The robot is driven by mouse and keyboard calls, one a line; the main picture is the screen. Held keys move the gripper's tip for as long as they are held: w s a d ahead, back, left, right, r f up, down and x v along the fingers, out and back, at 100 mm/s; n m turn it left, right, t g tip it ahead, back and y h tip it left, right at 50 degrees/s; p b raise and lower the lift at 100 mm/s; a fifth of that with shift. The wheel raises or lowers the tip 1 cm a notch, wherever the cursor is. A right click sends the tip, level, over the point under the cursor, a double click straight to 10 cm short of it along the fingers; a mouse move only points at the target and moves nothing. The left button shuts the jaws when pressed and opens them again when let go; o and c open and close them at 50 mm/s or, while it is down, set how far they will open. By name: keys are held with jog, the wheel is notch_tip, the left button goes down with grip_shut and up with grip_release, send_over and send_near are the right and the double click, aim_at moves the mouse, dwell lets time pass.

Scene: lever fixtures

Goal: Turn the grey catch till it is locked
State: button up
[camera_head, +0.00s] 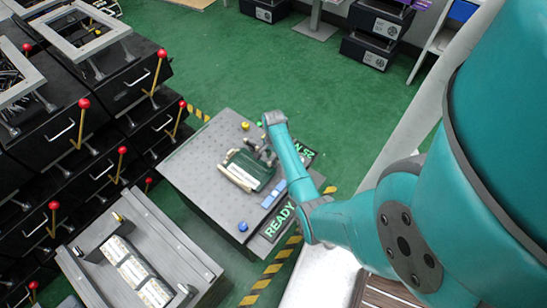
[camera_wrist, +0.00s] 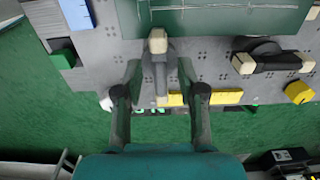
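The grey catch (camera_wrist: 154,78) shows in the wrist view as a narrow grey lever with a beige tip, pointing up the picture at the lower edge of a green panel. My gripper (camera_wrist: 159,68) is open, with one finger on each side of the catch. I see a gap on both sides, and cannot tell whether either finger touches it. In the head view my arm reaches over the grey worktable (camera_head: 197,160) beside the green fixture (camera_head: 246,170). The catch is too small and covered there to make out.
A black handle with beige ends (camera_wrist: 270,62) and a yellow knob (camera_wrist: 298,92) sit right of the catch. A yellow strip (camera_wrist: 205,97) lies near the plate's edge, and a blue block (camera_wrist: 77,14) is at upper left. Black drawer units with red-knobbed levers (camera_head: 75,125) stand left of the worktable.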

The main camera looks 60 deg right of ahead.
aim_at(273, 158)
notch_tip(273, 158, up, 11)
dwell(0.4)
dwell(0.4)
jog(key=s+a+f+n+t+h, duration=0.1)
jog(key=a+f+n, duration=0.1)
jog(key=a+f, duration=0.35)
jog(key=a+f+n+t+h, duration=0.1)
jog(key=a+f+n+t, duration=0.15)
jog(key=a, duration=0.65)
jog(key=s+a+r+n+t, duration=0.1)
jog(key=s+a+n+t, duration=0.35)
jog(key=a, duration=0.75)
jog(key=s+a+r+n+t, duration=0.3)
jog(key=s+a+r+n, duration=0.3)
jog(key=s+a+r, duration=0.45)
jog(key=s+a+r+n+t+y, duration=0.1)
jog(key=s+r+n+t, duration=0.1)
jog(key=r, duration=0.7)
jog(key=s+a+r+n+t+y, duration=0.1)
jog(key=s+a+r+n+t, duration=0.1)
jog(key=s+r, duration=0.3)
notch_tip(273, 158, up, 4)
jog(key=shift+s+a+r+n, duration=0.2)
jog(key=shift+s+a+n, duration=0.1)
jog(key=shift+n, duration=0.6)
